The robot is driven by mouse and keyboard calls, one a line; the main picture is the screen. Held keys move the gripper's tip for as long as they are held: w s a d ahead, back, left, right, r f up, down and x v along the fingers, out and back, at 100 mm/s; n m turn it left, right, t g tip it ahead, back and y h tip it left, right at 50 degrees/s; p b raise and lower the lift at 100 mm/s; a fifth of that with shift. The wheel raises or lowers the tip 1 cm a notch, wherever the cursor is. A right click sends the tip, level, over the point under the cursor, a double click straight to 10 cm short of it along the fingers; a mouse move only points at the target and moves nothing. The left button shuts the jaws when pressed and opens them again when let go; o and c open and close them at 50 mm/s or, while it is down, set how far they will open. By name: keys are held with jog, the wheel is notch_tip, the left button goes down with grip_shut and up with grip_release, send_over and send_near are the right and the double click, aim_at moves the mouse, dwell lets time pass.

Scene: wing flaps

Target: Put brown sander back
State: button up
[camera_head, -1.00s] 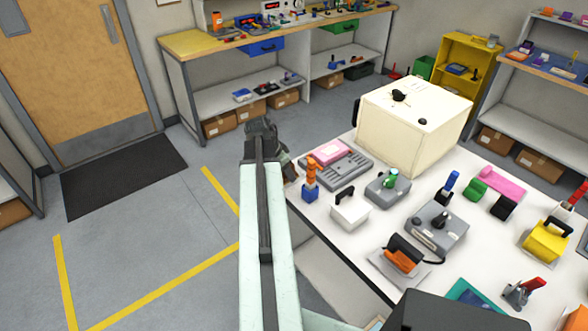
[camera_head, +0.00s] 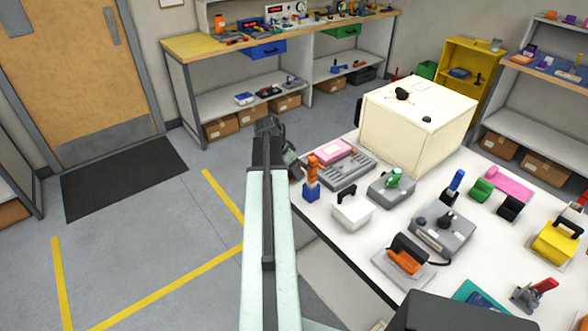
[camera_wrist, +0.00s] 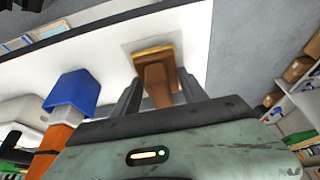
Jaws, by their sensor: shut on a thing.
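The brown sander (camera_wrist: 157,76) is between the fingers of my gripper (camera_wrist: 156,92) in the wrist view, with its flat tan base against the white tabletop or just above it; I cannot tell which. In the head view my gripper (camera_head: 290,164) is at the far-left edge of the white table (camera_head: 352,243), mostly behind my arm, and the sander is hidden there. An orange and blue tool (camera_head: 312,178) stands just right of my gripper. Its blue part also shows close by in the wrist view (camera_wrist: 72,92).
Near my gripper are a grey tray with a pink block (camera_head: 333,152), a white handled block (camera_head: 351,211) and a grey tool with a green knob (camera_head: 392,186). A large cream box (camera_head: 415,125) stands behind. Floor left of the table is clear.

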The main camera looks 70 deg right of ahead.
jog(key=o, duration=1.2)
jog(key=shift+f, duration=0.15)
jog(key=shift+r+p, duration=0.3)
jog(key=shift+r, duration=0.05)
jog(key=p+v, duration=1)
jog(key=v, duration=0.1)
jog(key=shift+w+a+r+p, duration=0.15)
jog(key=shift+r+p, duration=0.1)
jog(key=shift+p, duration=0.15)
